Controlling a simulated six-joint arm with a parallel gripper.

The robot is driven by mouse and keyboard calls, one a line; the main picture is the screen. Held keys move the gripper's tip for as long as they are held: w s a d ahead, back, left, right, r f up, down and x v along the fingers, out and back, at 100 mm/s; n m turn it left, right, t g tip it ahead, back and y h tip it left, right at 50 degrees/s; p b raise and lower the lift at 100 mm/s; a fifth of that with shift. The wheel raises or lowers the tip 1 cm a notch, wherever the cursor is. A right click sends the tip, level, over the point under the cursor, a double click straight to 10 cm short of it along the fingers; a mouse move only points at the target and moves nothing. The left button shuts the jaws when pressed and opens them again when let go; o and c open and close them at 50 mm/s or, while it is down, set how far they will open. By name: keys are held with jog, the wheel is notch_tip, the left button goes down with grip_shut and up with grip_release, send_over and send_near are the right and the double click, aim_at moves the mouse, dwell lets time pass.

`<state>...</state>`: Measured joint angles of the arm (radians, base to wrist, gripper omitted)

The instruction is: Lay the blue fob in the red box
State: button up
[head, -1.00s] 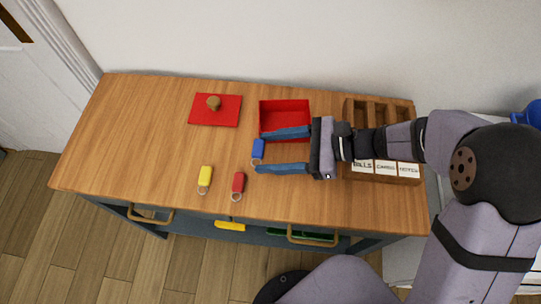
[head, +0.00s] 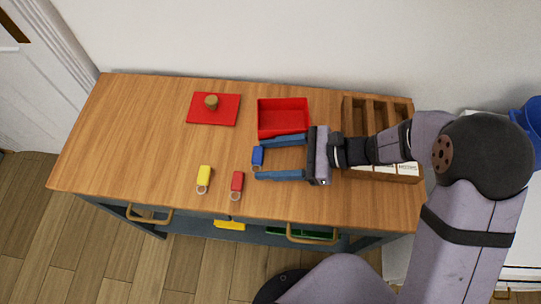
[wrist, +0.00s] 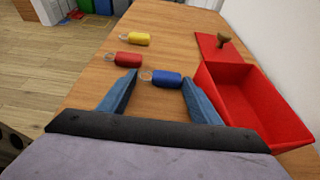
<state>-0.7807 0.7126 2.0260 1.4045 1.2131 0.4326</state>
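The blue fob (head: 257,155) lies on the wooden table with its metal ring toward the front. My gripper (head: 256,160) is open, and its two blue fingers reach left with the fob near their tips. In the wrist view the blue fob (wrist: 167,79) shows between and just beyond the fingertips, not gripped. The red box (head: 283,132) is open and looks empty, right behind the rear finger. In the wrist view the red box (wrist: 255,105) stands to the right of the fingers. Its red lid (head: 214,120) with a brown knob lies to the left at the back.
A yellow fob (head: 204,173) and a red fob (head: 237,181) lie near the table's front. A wooden compartment tray (head: 360,105) with labels stands at the right under my arm. The left part of the table (head: 125,150) is clear.

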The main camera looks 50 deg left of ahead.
jog(key=shift+r, duration=0.1)
jog(key=shift+r, duration=0.15)
jog(key=b+v, duration=0.1)
jog(key=v, duration=1.1)
jog(key=c, duration=0.3)
jog(key=shift+c, duration=0.2)
